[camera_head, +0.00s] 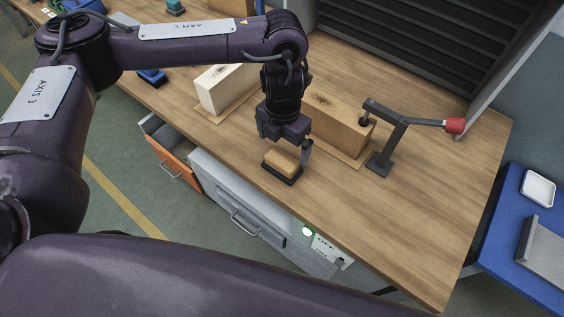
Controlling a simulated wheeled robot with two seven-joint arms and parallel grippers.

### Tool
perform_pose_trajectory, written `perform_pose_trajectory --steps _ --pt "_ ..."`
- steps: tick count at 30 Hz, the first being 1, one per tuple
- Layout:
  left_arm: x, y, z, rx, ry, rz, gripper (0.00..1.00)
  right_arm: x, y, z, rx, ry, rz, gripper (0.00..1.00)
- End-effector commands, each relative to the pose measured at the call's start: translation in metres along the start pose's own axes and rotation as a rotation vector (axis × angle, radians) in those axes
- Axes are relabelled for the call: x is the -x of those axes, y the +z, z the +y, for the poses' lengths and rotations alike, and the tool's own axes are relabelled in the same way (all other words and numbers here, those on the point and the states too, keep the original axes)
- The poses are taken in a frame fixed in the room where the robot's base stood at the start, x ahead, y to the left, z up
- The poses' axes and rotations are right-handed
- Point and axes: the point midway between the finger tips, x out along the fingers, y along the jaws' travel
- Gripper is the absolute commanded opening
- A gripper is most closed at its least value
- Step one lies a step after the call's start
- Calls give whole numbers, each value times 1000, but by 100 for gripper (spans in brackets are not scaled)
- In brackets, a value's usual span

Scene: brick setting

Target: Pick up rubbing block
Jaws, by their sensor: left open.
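The rubbing block (283,164) is a small tan block on a dark base, lying on the wooden bench near its front edge. My left gripper (285,150) hangs from above right over the block, pointing down. One finger shows at the block's right side; the other finger is hidden or hard to make out. The gripper is open, and the block still rests on the bench top. My right gripper is not in view.
A pale block (222,90) stands to the left. The bench (420,210) is clear at front right. An orange drawer (172,160) stands open below.

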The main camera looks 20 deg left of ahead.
Motion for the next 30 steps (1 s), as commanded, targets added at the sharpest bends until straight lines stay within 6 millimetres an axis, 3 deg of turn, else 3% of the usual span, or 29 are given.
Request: perform_pose_trajectory --steps 11,21,30 --pt "-31 -1 3 1 4 8 100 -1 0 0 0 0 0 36" --pt "-71 0 4 1 5 7 100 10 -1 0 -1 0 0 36" --pt "-77 0 4 -1 6 5 99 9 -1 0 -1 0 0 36"
